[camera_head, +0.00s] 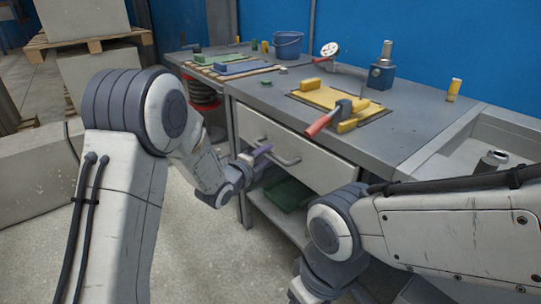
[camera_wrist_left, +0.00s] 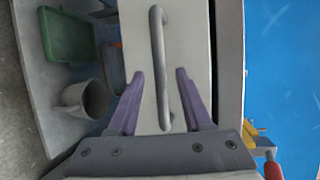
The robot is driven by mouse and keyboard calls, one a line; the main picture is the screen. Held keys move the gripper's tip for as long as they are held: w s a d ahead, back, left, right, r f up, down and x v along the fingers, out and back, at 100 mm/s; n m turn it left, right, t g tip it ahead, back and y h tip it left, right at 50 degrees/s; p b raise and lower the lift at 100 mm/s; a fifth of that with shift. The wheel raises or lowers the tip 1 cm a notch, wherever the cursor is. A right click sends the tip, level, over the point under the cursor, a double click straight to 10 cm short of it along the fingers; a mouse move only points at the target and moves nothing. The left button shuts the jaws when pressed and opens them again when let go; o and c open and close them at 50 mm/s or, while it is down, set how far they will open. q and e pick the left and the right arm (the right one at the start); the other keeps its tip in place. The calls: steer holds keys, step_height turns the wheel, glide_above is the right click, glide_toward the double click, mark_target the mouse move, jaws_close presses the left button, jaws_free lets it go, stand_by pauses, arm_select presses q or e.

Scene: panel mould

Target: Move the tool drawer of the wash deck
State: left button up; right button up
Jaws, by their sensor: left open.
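The tool drawer (camera_head: 328,164) is a pale grey front under the top of the wash deck (camera_head: 262,92), with a grey bar handle (camera_head: 285,160). In the left wrist view the drawer front (camera_wrist_left: 140,45) fills the middle, and the handle (camera_wrist_left: 158,60) runs lengthwise. A dark gap shows along one edge of the front; I cannot tell how far out the drawer is. My left gripper (camera_head: 258,157) is open in front of the drawer. Its purple fingers (camera_wrist_left: 159,84) lie either side of the handle in the picture; contact is unclear. My right gripper is out of view.
A green tray (camera_wrist_left: 68,38) and a pale mug (camera_wrist_left: 88,98) sit on the shelf below the drawer. A red-handled tool (camera_head: 322,123) lies across yellow blocks on the deck top. A blue bucket (camera_head: 288,45) stands behind. A sink basin (camera_head: 450,150) is at the right.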

mark_target(269, 154)
arm_select(q)
steer(key=shift+x, duration=1.55)
jaws_close()
